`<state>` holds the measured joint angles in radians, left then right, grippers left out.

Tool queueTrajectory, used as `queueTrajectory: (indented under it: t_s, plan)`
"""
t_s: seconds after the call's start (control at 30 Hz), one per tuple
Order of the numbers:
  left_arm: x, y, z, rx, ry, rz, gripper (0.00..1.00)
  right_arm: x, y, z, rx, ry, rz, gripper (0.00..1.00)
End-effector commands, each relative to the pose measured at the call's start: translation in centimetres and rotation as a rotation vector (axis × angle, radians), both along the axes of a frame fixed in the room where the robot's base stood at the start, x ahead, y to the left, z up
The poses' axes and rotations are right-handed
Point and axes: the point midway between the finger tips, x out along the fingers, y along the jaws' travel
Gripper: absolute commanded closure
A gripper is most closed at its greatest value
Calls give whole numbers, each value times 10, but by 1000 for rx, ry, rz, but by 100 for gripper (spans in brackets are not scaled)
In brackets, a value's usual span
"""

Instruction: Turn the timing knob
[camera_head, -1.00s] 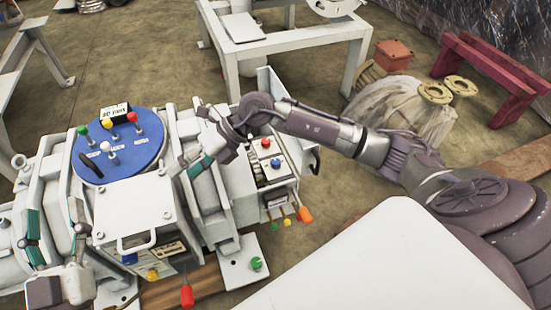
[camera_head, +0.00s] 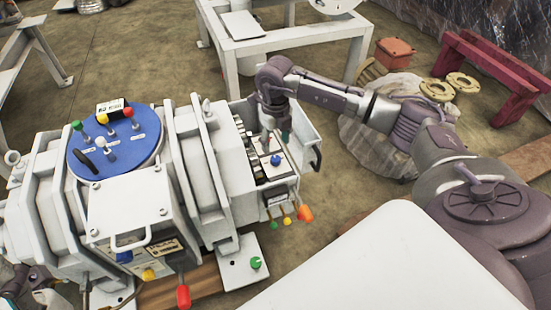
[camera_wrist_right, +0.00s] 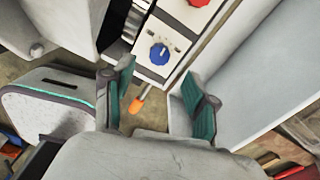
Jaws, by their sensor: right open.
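A blue knob (camera_head: 275,160) sits on the white control panel (camera_head: 284,181) of the machine. It also shows in the right wrist view (camera_wrist_right: 159,54), with a dial scale around it. A red knob (camera_wrist_right: 198,3) is cut by the top edge there. No readable label shows which is the timing knob. My right gripper (camera_head: 277,138) points down over the panel, hiding the red knob in the head view. Its teal-padded fingers (camera_wrist_right: 161,98) are open and empty, with the blue knob between and beyond them. Part of my left gripper (camera_head: 25,288) shows at the bottom left corner; its fingers are unclear.
A blue disc (camera_head: 115,150) with several small levers tops the machine at left. Red, orange, yellow and green handles line the machine's front. A white frame table (camera_head: 285,32) stands behind.

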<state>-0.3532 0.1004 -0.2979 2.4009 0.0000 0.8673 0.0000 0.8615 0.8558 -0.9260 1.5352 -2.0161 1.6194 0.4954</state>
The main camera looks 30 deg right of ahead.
Motion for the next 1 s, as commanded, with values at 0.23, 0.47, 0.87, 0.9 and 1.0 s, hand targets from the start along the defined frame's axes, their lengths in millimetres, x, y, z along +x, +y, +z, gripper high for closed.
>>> queueTrajectory:
  t_s: [0.23,0.47,0.87,0.9,1.0]
  plan:
    - [-7,2,-18,-12,-36,-1,43,0,1,-49,1,1,0,43]
    - [-6,2,-22,-12,-34,-2,43,0,1,-63,2,1,1,43]
    - [-6,1,-22,-10,-33,-2,43,0,1,-63,2,0,1,63]
    - [-6,1,-22,-11,-33,-3,43,0,1,-63,2,0,1,69]
    - [-6,1,-22,-10,-32,-3,43,0,1,-63,2,0,1,86]
